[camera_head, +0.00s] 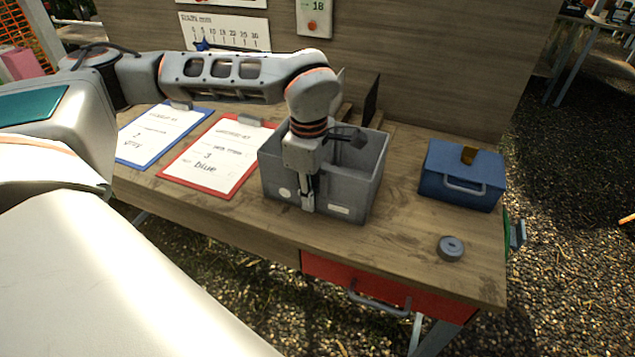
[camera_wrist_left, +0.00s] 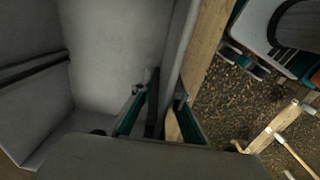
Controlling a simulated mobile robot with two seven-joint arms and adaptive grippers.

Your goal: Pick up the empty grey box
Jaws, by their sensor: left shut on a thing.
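The grey box (camera_head: 345,203) is open-topped and stands on the wooden table, right of the clipboards. My left gripper (camera_head: 307,188) comes down from above at its front wall and is shut on that wall, one finger outside and one inside. In the left wrist view, the box (camera_wrist_left: 110,48) fills the left part, and the fingers of my left gripper (camera_wrist_left: 158,115) straddle its wall. The part of the inside that shows looks bare; a dark bar crosses it at the left. The box looks level and I see no clear gap under it. My right gripper is not in view.
A red clipboard (camera_head: 212,165) and a blue clipboard (camera_head: 152,143) lie left of the box. A blue case (camera_head: 455,190) stands at the right, with a small grey disc (camera_head: 450,248) before it. A wooden panel (camera_head: 440,65) rises behind. A red drawer (camera_head: 330,274) is under the front edge.

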